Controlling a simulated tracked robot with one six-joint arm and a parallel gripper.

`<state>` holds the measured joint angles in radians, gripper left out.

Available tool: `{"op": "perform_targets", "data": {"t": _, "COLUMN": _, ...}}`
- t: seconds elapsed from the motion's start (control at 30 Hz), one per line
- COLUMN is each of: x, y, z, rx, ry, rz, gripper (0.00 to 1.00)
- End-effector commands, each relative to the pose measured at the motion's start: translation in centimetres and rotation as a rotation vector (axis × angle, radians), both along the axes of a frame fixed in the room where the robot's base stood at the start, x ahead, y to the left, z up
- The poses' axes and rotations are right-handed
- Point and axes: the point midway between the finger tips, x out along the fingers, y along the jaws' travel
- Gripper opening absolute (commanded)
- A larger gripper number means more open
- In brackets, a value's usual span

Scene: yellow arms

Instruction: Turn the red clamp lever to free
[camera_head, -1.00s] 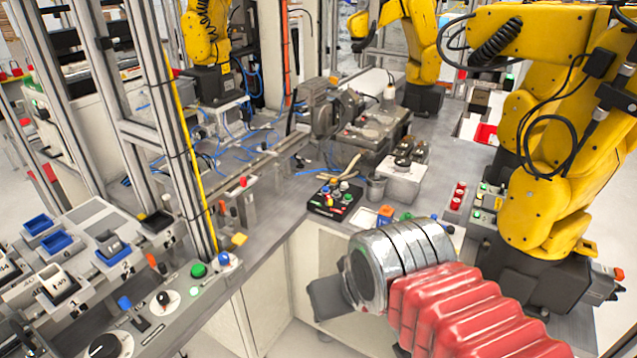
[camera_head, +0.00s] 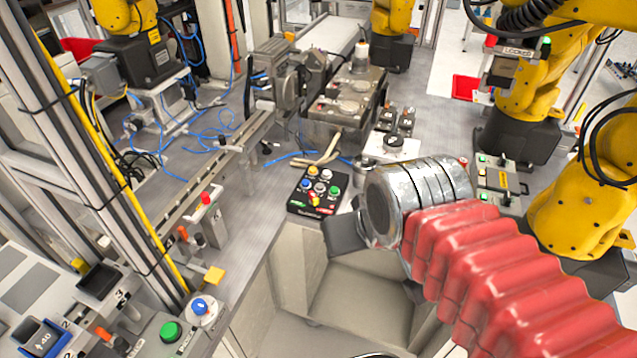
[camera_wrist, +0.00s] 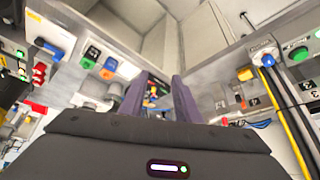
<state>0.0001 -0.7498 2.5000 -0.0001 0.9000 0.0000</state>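A small red-tipped lever (camera_head: 206,198) stands on a grey block by the bench's front edge, left of centre in the head view. It looks like the red clamp lever, but is too small for its setting to be read. In the wrist view a small red-orange part (camera_wrist: 239,97) right of the fingers may be the same lever; I cannot tell. My gripper (camera_wrist: 158,84) has two purple-grey fingers standing apart with nothing held between them. In the head view its dark grey body (camera_head: 345,233) is over the gap in front of the bench, right of the lever and apart from it.
A black button box (camera_head: 318,191) sits on the bench behind my gripper. A yellow block (camera_head: 214,276), a blue button (camera_head: 199,306) and a green button (camera_head: 171,332) are nearer on the left. A yellow-striped post (camera_head: 120,190) rises left of the lever. Yellow arms stand right and behind.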

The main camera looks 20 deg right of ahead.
Motion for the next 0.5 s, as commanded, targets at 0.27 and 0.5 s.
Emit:
{"op": "perform_targets", "data": {"t": 0.27, "x": -0.01, "y": 0.01, "z": 0.00, "rx": 0.000, "ry": 0.000, "rz": 0.000, "gripper": 0.30}}
{"op": "perform_targets", "data": {"t": 0.5, "x": 0.81, "y": 0.02, "z": 0.30, "rx": 0.000, "ry": 0.006, "rz": 0.007, "gripper": 0.30}}
